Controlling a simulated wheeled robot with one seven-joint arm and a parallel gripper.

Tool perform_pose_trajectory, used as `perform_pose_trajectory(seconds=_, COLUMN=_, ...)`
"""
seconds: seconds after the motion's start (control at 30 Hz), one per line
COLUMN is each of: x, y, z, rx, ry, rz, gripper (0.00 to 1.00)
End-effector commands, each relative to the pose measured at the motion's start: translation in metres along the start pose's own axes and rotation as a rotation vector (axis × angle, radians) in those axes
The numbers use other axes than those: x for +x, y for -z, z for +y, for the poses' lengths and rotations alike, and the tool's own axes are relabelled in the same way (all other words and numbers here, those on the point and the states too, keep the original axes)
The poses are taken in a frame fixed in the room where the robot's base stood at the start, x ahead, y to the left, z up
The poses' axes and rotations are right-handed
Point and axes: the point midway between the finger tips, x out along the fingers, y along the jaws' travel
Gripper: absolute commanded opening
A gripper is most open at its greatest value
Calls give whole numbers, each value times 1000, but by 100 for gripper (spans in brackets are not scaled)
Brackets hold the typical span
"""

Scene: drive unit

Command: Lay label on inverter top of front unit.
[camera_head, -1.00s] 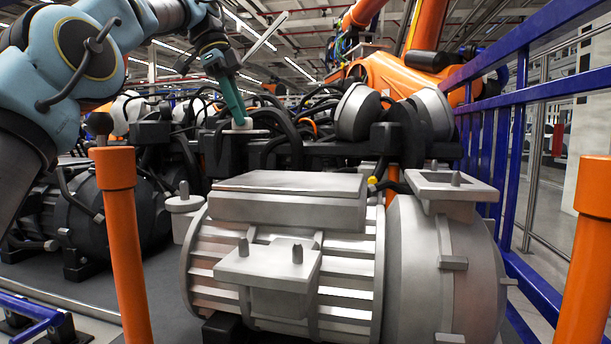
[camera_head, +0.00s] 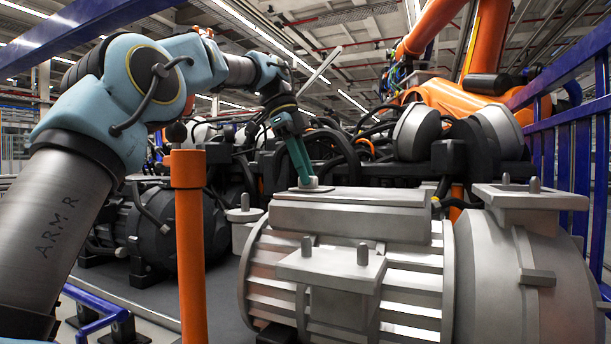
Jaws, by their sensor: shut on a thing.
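The front unit (camera_head: 345,272) is a large ribbed silver motor in the middle foreground. Its inverter top (camera_head: 350,213) is a flat, pale grey box on the upper side. My gripper (camera_head: 310,183) comes down from the upper left, with teal fingers pointing down. It is shut on a small whitish piece, seemingly the label (camera_head: 315,183), which shows only in part at the fingertips. The piece is at the back left part of the inverter top in the picture. I cannot tell whether it touches the surface.
An orange post (camera_head: 188,240) stands left of the unit, close to my arm. A grey housing (camera_head: 530,265) with a pegged bracket joins the unit's right side. Dark units and cables (camera_head: 340,155) crowd behind. Blue railing (camera_head: 572,165) runs along the right.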

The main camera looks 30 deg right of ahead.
Motion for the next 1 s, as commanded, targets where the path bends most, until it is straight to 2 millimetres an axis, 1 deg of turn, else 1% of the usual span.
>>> perform_pose_trajectory(seconds=0.13, x=-1, y=0, z=0, rx=0, ry=1, rz=0, gripper=0)
perform_pose_trajectory(seconds=0.27, x=2, y=-1, z=0, rx=0, ry=0, rz=0, gripper=0)
perform_pose_trajectory(seconds=0.3, x=1, y=0, z=0, rx=0, ry=1, rz=0, gripper=29)
perform_pose_trajectory(seconds=0.53, x=1, y=0, z=0, rx=0, ry=0, rz=0, gripper=54)
perform_pose_trajectory(seconds=0.8, x=-1, y=0, z=0, rx=0, ry=1, rz=0, gripper=54)
perform_pose_trajectory(seconds=0.87, x=-5, y=1, z=0, rx=0, ry=1, rz=0, gripper=54)
perform_pose_trajectory(seconds=1.0, x=-25, y=2, z=-1, rx=0, ry=3, rz=1, gripper=54)
